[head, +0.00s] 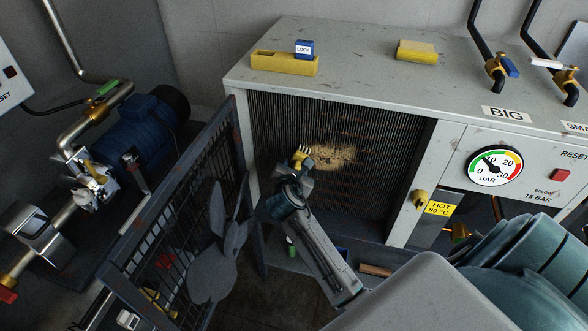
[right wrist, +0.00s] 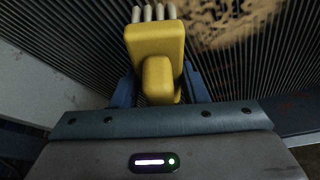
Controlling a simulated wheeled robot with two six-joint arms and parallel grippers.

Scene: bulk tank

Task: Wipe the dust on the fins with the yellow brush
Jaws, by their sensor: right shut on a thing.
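The fins (head: 385,165) are a dark ribbed panel in the front of the grey cabinet. A tan dust patch (head: 334,157) lies on them; it also shows at the top right of the right wrist view (right wrist: 225,18). My right gripper (head: 297,170) is shut on the yellow brush (head: 303,158), with blue fingers on both sides of its handle in the right wrist view (right wrist: 156,50). The brush's pale bristles point at the fins, just left of the dust patch. I cannot tell if they touch. My left gripper is not in view.
The mesh door (head: 170,225) stands open at the left. On the cabinet top (head: 360,58) are a yellow tray (head: 284,65), a blue LOCK block (head: 304,48) and a yellow block (head: 416,50). A gauge (head: 494,166) and a HOT label (head: 440,208) are right of the fins.

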